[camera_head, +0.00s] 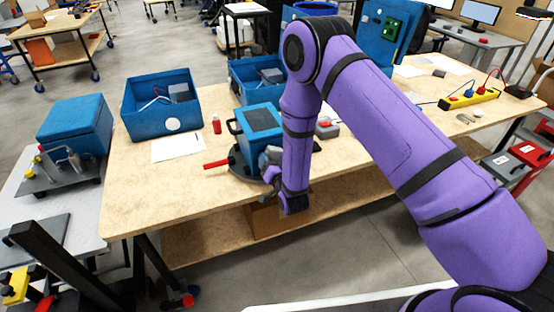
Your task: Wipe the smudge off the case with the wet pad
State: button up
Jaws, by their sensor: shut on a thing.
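The blue case (262,122) with a dark panel on top stands on a dark round base (243,170) near the table's front edge. A black handle is on its left side, and a red handle (216,164) sticks out from the base. My purple arm comes down over the case's right side. My gripper (271,172) is at the case's lower front right, partly hidden by my wrist. It is shut on what looks like the wet pad, a small pale blue piece close to the case. Whether they touch is unclear. I cannot make out the smudge.
Open blue boxes (142,125) stand left of and behind the case. A red bottle (216,124), a white sheet (178,147) and a grey device with a red button (327,129) lie nearby. A yellow power strip (468,99) is far right. The table's front left is clear.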

jog(key=shift+s+a, duration=0.25)
jog(key=shift+a, duration=0.8)
jog(key=shift+s+a, duration=0.25)
jog(key=shift+a, duration=0.8)
jog(key=v, duration=0.6)
jog(key=v, duration=0.3)
jog(key=shift+r+x, duration=0.25)
jog(key=shift+x, duration=0.9)
jog(key=shift+r+x, duration=0.25)
jog(key=shift+x, duration=0.9)
jog(key=shift+r+x, duration=0.25)
jog(key=shift+x, duration=0.9)
